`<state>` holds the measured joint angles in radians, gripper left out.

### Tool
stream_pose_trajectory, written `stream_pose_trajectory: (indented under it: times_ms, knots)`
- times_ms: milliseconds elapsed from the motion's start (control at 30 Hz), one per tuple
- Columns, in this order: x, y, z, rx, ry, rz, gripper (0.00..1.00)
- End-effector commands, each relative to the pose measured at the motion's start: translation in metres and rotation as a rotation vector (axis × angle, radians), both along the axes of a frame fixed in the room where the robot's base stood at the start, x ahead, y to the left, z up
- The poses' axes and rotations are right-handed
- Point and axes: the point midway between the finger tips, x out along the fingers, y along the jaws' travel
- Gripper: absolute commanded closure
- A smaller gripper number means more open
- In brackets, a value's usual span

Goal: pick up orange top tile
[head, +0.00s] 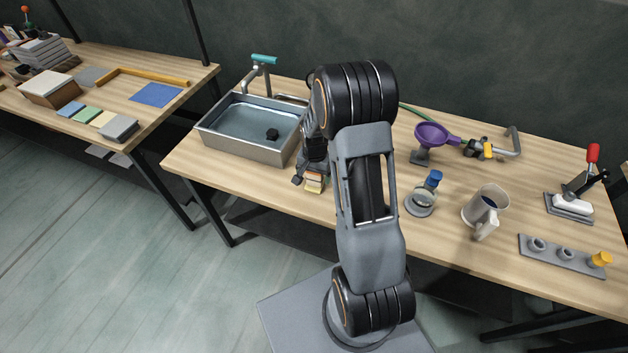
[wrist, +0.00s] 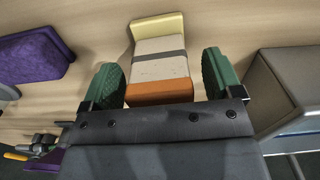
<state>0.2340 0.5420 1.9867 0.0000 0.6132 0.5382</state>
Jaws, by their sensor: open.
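A small block-like stack of tiles stands on the wooden workbench beside the sink. In the wrist view its orange tile (wrist: 160,91) is the end nearest my gripper, followed by pale tiles (wrist: 161,70) crossed by a grey band, and a yellow tile (wrist: 157,27) at the far end. My gripper (wrist: 165,78) is open, with one green-padded finger on each side of the orange end. A gap shows on both sides, so the fingers do not appear to touch it. In the head view my gripper partly hides the stack (head: 314,183).
The metal sink (head: 240,150) stands close on the left; its wall (wrist: 268,92) shows at right in the wrist view.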

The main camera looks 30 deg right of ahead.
Motion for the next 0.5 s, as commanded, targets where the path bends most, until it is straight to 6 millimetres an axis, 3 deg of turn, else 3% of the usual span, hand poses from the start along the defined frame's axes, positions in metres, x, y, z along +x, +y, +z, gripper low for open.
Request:
stream_pose_trajectory:
  times_ms: [200, 500]
  knots:
    - [0.0000, -0.0001, -0.0008, 0.000, 0.000, 0.000, 0.15]
    - [0.0001, 0.0001, -0.0006, 0.000, 0.000, 0.000, 0.43]
